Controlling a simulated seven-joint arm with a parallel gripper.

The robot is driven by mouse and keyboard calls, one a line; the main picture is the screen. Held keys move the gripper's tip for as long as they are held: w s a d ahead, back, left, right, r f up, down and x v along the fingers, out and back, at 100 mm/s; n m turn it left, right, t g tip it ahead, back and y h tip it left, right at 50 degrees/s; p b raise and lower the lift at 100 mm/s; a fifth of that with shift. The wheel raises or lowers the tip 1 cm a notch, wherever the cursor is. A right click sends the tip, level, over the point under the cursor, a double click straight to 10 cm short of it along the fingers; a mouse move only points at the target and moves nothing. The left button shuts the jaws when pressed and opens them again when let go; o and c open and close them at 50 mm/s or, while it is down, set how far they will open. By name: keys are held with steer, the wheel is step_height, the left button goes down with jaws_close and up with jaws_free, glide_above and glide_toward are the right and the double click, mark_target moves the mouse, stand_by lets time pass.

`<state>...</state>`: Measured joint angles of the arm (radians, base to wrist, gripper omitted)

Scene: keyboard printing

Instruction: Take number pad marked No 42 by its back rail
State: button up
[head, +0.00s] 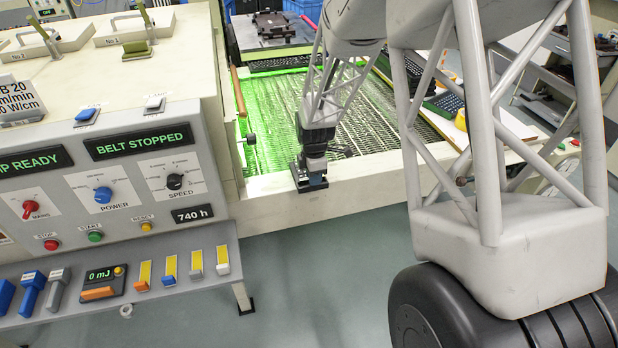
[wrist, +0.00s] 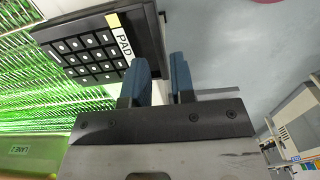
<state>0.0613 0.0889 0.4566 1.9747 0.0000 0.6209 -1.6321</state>
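In the head view my gripper (head: 310,180) points down at the belt's front edge, and the pad cannot be made out there.
The mesh belt (head: 375,135) is lit green on its left part. Keyboards (head: 405,75) lie toward its far right. The cream machine housing (head: 120,90), with a "BELT STOPPED" display, stands close to the left. A cream front rail (head: 370,180) borders the belt; open floor lies before it.

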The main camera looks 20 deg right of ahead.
steer(key=shift+f, duration=1.75)
jaws_close()
